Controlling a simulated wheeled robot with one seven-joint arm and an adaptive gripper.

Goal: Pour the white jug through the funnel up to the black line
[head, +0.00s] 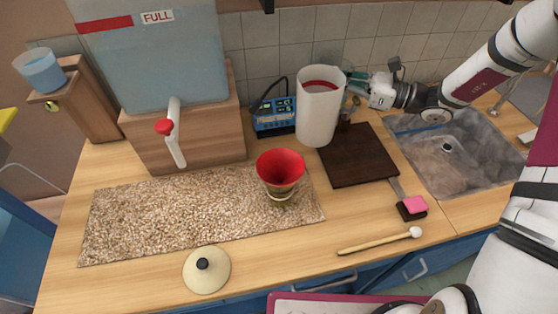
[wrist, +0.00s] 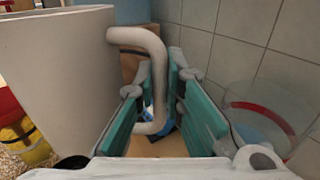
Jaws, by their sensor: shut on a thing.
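The white jug (head: 317,118) is upright at the back of the counter, beside the dark board. I cannot tell whether its base touches the counter. My gripper (head: 358,84) is at its right side, shut on the handle. In the wrist view the handle (wrist: 155,75) runs between the green finger pads (wrist: 152,105), with the jug wall (wrist: 55,75) to the left. The red funnel (head: 281,168) sits in front and left of the jug, mouth up, on a mostly hidden yellowish vessel (head: 280,198).
A large tank (head: 155,60) with a white tap (head: 174,135) stands left. A blue device (head: 274,118) is behind the funnel. The dark board (head: 357,157), sink (head: 455,158) and mallet (head: 382,241) lie right. A pale lid (head: 207,270) lies in front on the pebbled mat (head: 135,218)'s near side.

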